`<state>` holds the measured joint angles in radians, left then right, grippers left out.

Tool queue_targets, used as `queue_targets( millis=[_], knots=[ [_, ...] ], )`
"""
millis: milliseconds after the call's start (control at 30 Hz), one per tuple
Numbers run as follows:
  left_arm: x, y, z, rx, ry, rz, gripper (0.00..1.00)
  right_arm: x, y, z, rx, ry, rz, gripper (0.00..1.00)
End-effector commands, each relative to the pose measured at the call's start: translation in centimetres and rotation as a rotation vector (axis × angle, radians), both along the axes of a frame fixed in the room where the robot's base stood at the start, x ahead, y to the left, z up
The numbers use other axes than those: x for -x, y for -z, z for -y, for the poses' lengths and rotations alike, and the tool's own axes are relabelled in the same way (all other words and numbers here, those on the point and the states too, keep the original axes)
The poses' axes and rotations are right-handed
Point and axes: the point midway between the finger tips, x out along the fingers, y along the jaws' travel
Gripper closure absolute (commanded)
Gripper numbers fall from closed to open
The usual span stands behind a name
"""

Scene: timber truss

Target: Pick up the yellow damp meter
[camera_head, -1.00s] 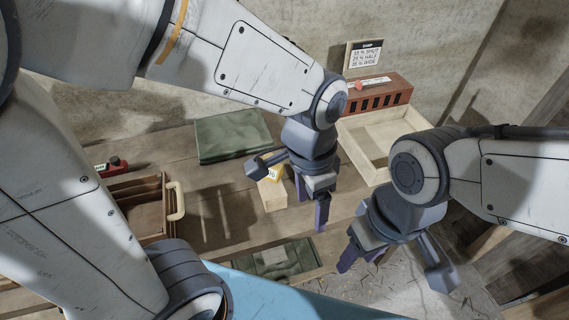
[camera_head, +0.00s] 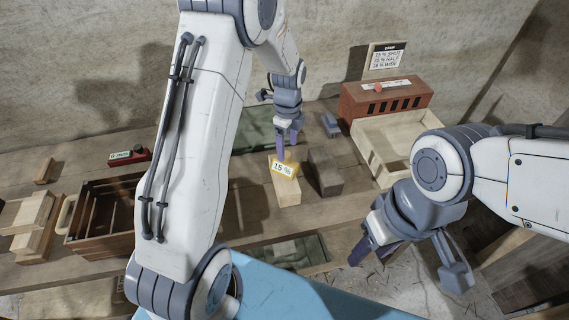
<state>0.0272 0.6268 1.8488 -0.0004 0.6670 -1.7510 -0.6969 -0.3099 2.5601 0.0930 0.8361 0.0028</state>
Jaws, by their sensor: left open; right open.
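The yellow damp meter (camera_head: 284,169) shows a "15 %" display and rests on the far end of a pale timber block (camera_head: 287,191). My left gripper (camera_head: 287,148) points down just above and behind the meter, with open purple fingers; its fingertips are very near the meter's top edge, and I cannot tell whether they touch. My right gripper (camera_head: 370,248) is open and empty, low at the right near the bench's front edge, away from the meter.
A dark block (camera_head: 325,172) stands close to the right of the meter. A pale tray (camera_head: 385,145) and a red-brown slotted box (camera_head: 385,101) lie further right. A brown wooden crate (camera_head: 100,220) is on the left. A green cloth (camera_head: 255,125) lies behind my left arm. A sign (camera_head: 387,58) hangs on the wall.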

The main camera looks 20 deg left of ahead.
Motion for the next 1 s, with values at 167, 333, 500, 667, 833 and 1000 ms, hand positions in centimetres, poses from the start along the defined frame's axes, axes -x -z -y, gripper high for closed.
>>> queue_targets(
  millis=[167,333,500,667,833,1000],
  knots=[
    [-0.1,1.1,-0.2,0.001,-0.001,-0.003,0.24,0.0,-1.0,0.0,0.0,-0.001,0.0,0.5],
    [-0.3,3.3,-0.7,0.0,-0.001,-0.004,0.24,0.0,-2.5,0.0,0.0,-0.004,0.0,0.5],
    [-0.4,5.2,-0.7,0.0,0.0,0.0,0.24,0.0,-2.8,0.0,0.0,-0.005,0.0,0.5],
    [-0.4,5.5,-0.6,0.0,0.0,0.002,0.24,0.0,-2.8,0.0,0.0,-0.005,0.0,0.5],
    [-0.4,5.5,-0.6,0.0,0.0,0.001,0.51,0.0,-2.8,0.0,0.0,-0.005,0.0,0.5],
    [-0.4,5.5,-0.6,0.0,0.0,0.001,1.0,0.0,-2.8,0.0,0.0,-0.005,0.0,0.5]
  ],
)
